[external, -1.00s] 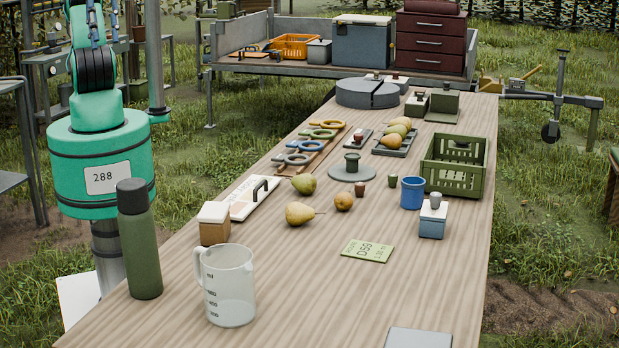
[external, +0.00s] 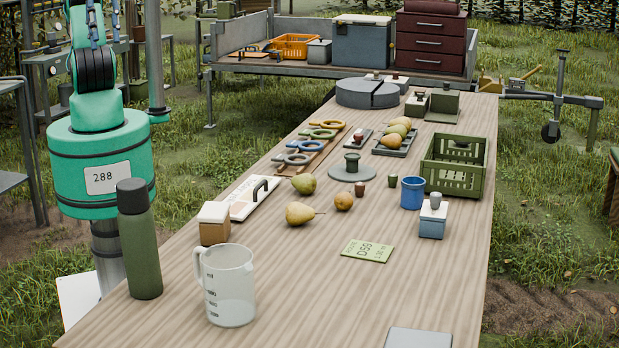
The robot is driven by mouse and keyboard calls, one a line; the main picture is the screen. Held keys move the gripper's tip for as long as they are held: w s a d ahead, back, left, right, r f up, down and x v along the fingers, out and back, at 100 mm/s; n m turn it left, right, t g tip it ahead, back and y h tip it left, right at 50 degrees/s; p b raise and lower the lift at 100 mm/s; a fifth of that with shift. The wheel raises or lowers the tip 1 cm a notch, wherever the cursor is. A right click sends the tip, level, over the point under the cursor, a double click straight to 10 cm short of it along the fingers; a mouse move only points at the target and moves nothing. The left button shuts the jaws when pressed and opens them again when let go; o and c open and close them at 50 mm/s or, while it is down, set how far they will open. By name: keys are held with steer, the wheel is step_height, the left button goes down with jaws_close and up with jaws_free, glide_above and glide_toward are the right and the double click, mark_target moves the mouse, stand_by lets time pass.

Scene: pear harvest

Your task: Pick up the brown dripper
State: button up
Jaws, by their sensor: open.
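No thing in view is plainly a dripper. A small dark brown piece (external: 360,188) stands upright in the middle of the table, close to a similar small green piece (external: 392,181). A brown block with a white top (external: 213,224) stands at the table's left edge, behind the clear measuring jug. I cannot tell which of these brown things is the dripper. My green arm rises at the left, beside the table, and runs out of the top of the picture. My gripper is out of view.
A green bottle (external: 139,240) and the jug (external: 228,290) stand at the near left. Pears (external: 300,213), a blue cup (external: 412,193), a blue block with a knob (external: 432,220) and a green crate (external: 482,178) are around the middle. The near right tabletop is mostly clear.

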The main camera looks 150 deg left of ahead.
steer(key=w+a+r+g+y+p, duration=0.1)
steer(key=w+a+g+p, duration=0.1)
steer(key=w+a, duration=1.25)
steer(key=w+a+f+g+p, duration=0.1)
steer(key=w+a+f, duration=0.25)
steer(key=a, duration=0.55)
steer(key=w+a+f+p, duration=0.1)
steer(key=w+a+f, duration=0.3)
steer(key=a, duration=0.5)
steer(key=a+f+g+p, duration=0.1)
steer(key=a+f, duration=0.5)
steer(key=a, duration=0.4)
steer(key=a+f+g+p, duration=0.1)
steer(key=a+f, duration=0.5)
steer(key=a, duration=0.4)
steer(key=s+a+f, duration=0.5)
steer(key=a+f, duration=0.3)
steer(key=s+a+f+m+h+p, duration=0.1)
steer(key=s+a+f, duration=0.4)
steer(key=a+f, duration=0.3)
steer(key=shift+s+a+f+g, duration=0.15)
steer(key=shift+s+f+g, duration=0.15)
steer(key=shift+f, duration=0.2)
